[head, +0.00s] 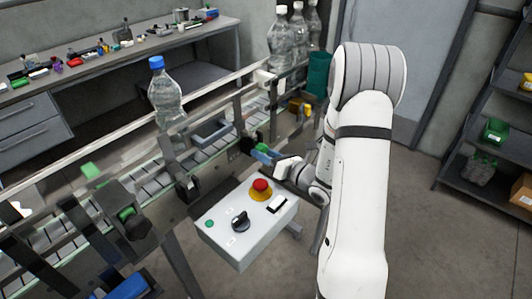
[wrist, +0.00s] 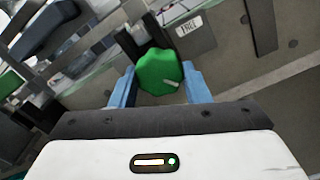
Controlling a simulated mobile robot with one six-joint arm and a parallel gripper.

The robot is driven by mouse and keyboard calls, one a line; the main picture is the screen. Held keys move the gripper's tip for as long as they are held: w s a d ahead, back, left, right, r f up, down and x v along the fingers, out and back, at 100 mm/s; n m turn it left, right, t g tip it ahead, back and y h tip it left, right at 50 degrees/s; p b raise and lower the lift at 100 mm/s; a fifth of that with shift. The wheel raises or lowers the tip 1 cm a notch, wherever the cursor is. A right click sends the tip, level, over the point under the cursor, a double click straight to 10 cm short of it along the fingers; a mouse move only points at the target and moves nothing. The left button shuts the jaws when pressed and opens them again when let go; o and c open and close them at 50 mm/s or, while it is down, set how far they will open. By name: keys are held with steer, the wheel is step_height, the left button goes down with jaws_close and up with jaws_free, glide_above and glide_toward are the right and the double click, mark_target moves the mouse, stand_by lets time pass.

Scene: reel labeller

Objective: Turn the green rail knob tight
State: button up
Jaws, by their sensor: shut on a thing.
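The green rail knob (wrist: 160,72) is a lobed knob with a light pointer mark toward its lower right in the wrist view. It sits between the two blue fingertips of my gripper (wrist: 160,88), which are shut on its sides. In the head view my gripper (head: 266,155) reaches the near side of the conveyor, and a bit of the green knob (head: 262,147) shows at its fingertips. The rest of the knob is hidden there by the gripper. Another green knob (head: 126,213) sits on a dark bracket at the lower left.
A grey control box (head: 240,255) with a red stop button (head: 261,185) and a black rotary switch stands just below my gripper. A blue-capped bottle (head: 165,95) stands on the conveyor (head: 55,210). Several bottles stand at its far end. A shelf is at right.

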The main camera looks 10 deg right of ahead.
steer(key=shift+r+m, duration=0.1)
steer(key=shift+m, duration=0.2)
steer(key=o, duration=1)
steer(key=shift+w, duration=0.1)
steer(key=shift+c, duration=0.2)
steer(key=b+v, duration=0.2)
steer(key=v, duration=0.6)
steer(key=shift+a, duration=0.1)
